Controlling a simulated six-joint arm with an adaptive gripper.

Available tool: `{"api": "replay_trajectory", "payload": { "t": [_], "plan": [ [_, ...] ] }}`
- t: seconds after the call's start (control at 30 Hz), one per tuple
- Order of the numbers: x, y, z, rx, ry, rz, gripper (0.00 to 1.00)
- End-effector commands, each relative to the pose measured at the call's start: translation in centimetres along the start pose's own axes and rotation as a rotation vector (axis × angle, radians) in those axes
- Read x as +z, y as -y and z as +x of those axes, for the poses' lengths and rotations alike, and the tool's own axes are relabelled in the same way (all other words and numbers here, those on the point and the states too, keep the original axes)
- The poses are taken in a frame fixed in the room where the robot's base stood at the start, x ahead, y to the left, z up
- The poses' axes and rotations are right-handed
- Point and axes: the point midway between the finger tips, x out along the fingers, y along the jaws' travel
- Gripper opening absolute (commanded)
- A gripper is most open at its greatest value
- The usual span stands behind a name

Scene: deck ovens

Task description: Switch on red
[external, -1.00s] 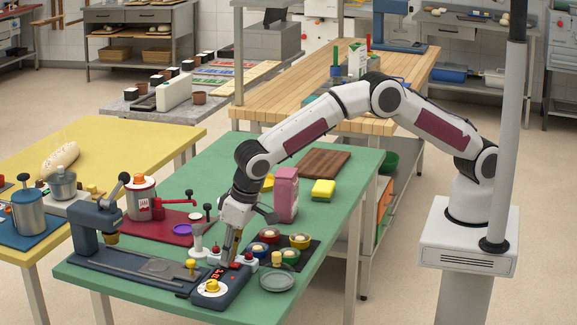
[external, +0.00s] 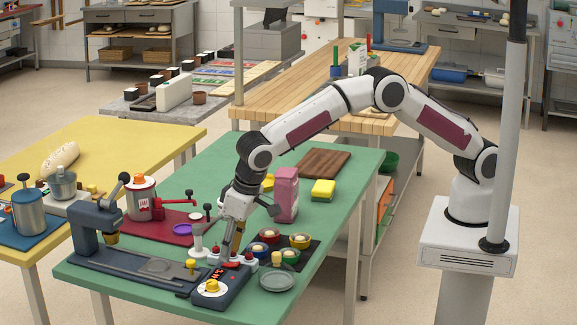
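A dark control box (external: 236,281) sits at the front of the green table, with a white dial with a yellow knob (external: 212,287) and a small red lit display (external: 218,273) on its top. A red switch (external: 232,265) shows on the box behind the dial, its position too small to read. My gripper (external: 229,258) points down just above the back of the box, close to the red switch. The gap between its fingers is too small to judge, and I cannot tell whether it touches anything.
Small bowls on a dark mat (external: 312,246) and a grey plate (external: 277,280) stand right of the box. A pink bag (external: 285,194) and a yellow sponge (external: 323,190) stand behind. A dark press (external: 97,226) and a red tray (external: 160,229) are to the left.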

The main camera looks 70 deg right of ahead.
Motion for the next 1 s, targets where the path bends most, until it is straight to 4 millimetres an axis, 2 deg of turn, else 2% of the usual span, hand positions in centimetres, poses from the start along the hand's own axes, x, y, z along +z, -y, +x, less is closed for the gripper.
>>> {"api": "replay_trajectory", "payload": {
  "t": [0.2,1.0],
  "plan": [
    [0.1,-0.1,-3.0,-0.006,-0.006,0.0,0.33],
    [8.5,0.0,-5.1,0.0,0.0,-0.002,0.33]
  ]
}}
